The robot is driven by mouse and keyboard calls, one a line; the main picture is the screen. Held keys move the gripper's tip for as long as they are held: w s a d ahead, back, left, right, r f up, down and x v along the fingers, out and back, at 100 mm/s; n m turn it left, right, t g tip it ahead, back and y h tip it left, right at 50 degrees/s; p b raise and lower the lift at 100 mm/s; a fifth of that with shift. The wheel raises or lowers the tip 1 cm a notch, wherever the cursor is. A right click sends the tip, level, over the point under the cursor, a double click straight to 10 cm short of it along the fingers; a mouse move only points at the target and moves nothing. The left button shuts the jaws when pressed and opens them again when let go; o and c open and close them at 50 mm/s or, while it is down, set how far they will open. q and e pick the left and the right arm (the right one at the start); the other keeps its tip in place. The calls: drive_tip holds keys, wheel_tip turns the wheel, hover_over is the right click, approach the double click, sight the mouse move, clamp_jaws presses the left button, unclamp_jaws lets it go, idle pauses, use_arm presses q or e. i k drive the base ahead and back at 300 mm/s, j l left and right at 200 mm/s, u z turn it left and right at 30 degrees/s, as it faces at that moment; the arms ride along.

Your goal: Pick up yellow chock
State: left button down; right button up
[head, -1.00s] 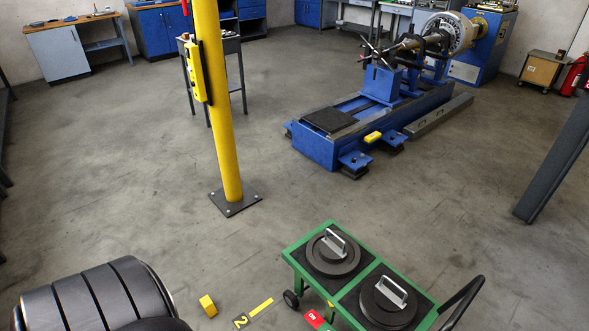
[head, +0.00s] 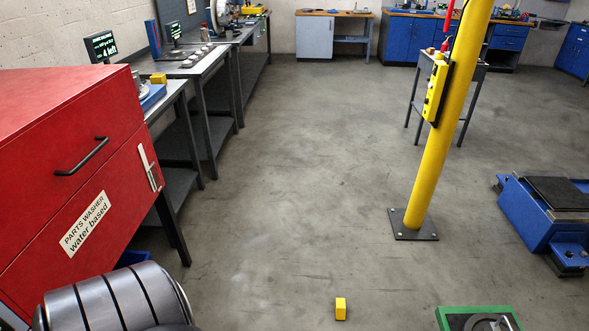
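A small yellow chock (head: 340,308) lies on the bare grey floor near the bottom of the head view, right of centre. Nothing touches it. Neither of my grippers shows in the head view. A dark, grooved, rounded part of my own body fills the bottom left corner.
A red parts washer (head: 80,165) stands close on the left, with workbenches (head: 205,62) behind it. A yellow post (head: 447,120) on a bolted plate stands right of centre. A green cart (head: 470,312) is at bottom right, below a blue machine (head: 540,218). The middle floor is clear.

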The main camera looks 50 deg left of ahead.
sight(340, 304)
drive_tip(key=u, duration=1)
